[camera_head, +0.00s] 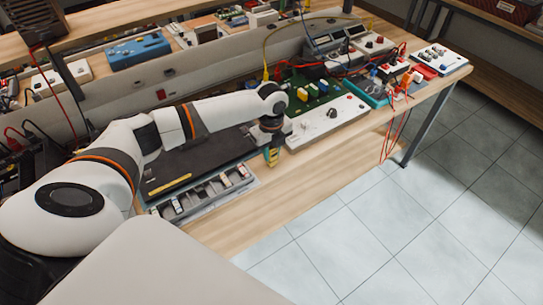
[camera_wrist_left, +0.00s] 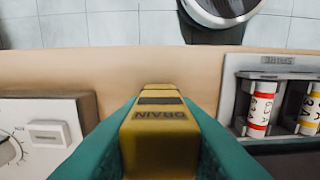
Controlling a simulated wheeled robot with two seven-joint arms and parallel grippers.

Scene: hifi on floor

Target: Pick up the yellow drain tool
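The yellow drain tool (camera_wrist_left: 158,140) is a yellow block with a dark band and the word DRAIN on it. In the left wrist view it sits between the two teal fingers of my left gripper (camera_wrist_left: 160,150), which press against both its sides. In the head view my left gripper (camera_head: 272,148) points down over the front of the workbench, with a bit of yellow at its tips. Whether the tool's lower end touches the bench is hidden. My right gripper is not in view.
A grey tray (camera_head: 247,184) with slots holds small cylinders, left of my left gripper. A white-edged panel (camera_head: 330,125) with a knob and a green board stands to its right. The wooden bench front (camera_head: 300,185) is bare, and tiled floor lies beyond its edge.

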